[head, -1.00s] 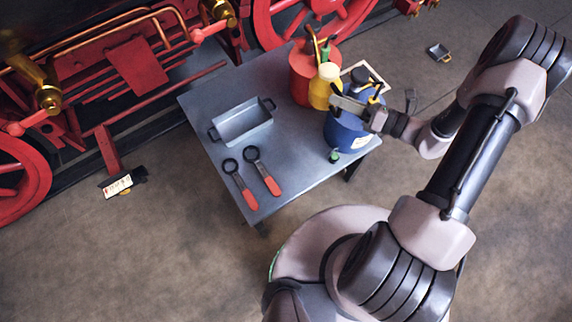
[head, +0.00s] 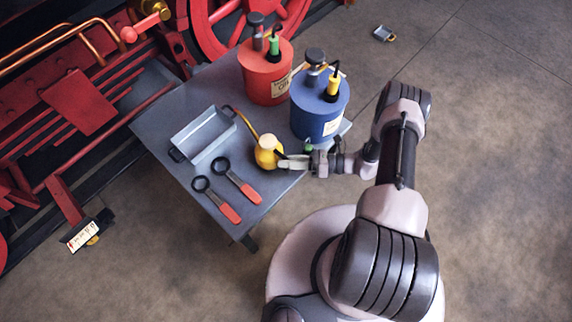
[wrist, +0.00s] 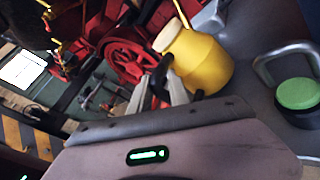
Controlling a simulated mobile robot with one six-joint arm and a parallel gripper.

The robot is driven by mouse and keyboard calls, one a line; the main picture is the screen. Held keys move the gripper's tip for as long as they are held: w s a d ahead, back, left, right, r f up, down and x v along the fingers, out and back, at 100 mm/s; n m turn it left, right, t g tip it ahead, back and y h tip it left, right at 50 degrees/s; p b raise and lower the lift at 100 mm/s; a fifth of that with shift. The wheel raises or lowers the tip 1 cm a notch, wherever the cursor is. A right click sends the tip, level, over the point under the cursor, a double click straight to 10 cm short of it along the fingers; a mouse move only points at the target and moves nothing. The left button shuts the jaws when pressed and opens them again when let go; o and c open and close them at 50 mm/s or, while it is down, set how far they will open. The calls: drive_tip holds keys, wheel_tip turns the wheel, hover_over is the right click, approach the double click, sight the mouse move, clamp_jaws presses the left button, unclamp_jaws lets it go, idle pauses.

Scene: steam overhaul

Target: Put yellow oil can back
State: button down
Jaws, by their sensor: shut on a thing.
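The yellow oil can (head: 267,152) has a pale cap and a long thin curved spout that points up and left in the head view. My gripper (head: 283,161) is shut on the can from its right side, over the front right part of the table (head: 190,95). In the wrist view the yellow can (wrist: 205,62) sits just beyond the fingers (wrist: 172,88), which close on a dark part at its side. I cannot tell whether the can's base touches the table.
A red drum (head: 268,80) and a blue drum (head: 318,118) stand at the back right of the table. A grey tray (head: 203,135) and two red-handled wrenches (head: 228,211) (head: 250,193) lie left of the can. A small green-topped item (wrist: 298,93) is close by. Red locomotive parts border the left.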

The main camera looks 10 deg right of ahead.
drive_tip(key=shift+f, duration=0.9)
drive_tip(key=shift+r, duration=0.2)
drive_tip(key=c, duration=1.2)
unclamp_jaws()
drive_tip(key=shift+f, duration=0.1)
drive_tip(key=shift+c, duration=0.2)
